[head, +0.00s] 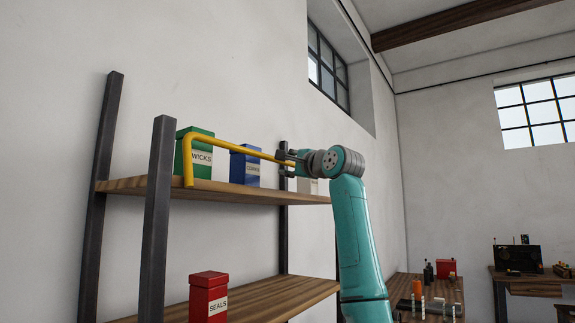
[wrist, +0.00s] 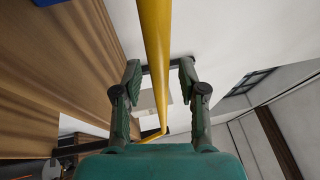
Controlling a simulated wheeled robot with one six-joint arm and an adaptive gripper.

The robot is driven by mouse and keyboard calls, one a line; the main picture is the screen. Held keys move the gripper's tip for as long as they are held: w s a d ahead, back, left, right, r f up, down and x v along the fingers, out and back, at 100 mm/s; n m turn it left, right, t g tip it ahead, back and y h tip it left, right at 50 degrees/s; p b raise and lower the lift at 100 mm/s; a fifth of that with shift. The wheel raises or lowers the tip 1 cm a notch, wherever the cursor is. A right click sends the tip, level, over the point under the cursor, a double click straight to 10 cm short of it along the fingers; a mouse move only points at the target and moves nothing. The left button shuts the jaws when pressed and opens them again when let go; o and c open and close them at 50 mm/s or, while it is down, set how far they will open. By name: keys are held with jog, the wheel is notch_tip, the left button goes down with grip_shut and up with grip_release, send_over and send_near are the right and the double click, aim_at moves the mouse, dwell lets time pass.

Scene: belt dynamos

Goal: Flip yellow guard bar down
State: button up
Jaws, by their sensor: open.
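The yellow guard bar (head: 235,147) runs across the front of the upper shelf (head: 225,191), above the shelf board. Its left end bends down beside the front left post. My gripper (head: 285,160) is at the bar's right part, near the right end of the shelf. In the wrist view the bar (wrist: 156,50) passes lengthwise between the two open fingers of my gripper (wrist: 160,75). A gap shows between the bar and each finger. The bar's right end is partly hidden by my gripper in the head view.
A green box marked WICKS (head: 187,155), a blue box (head: 240,168) and a pale box (head: 309,186) stand on the upper shelf behind the bar. A red SEALS box (head: 208,295) is on the lower shelf (head: 265,300). Dark posts (head: 157,220) frame the rack. A workbench (head: 405,285) stands right.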

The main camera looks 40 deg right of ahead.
jog(key=shift+c, duration=0.2)
grip_shut()
jog(key=shift+s, duration=0.1)
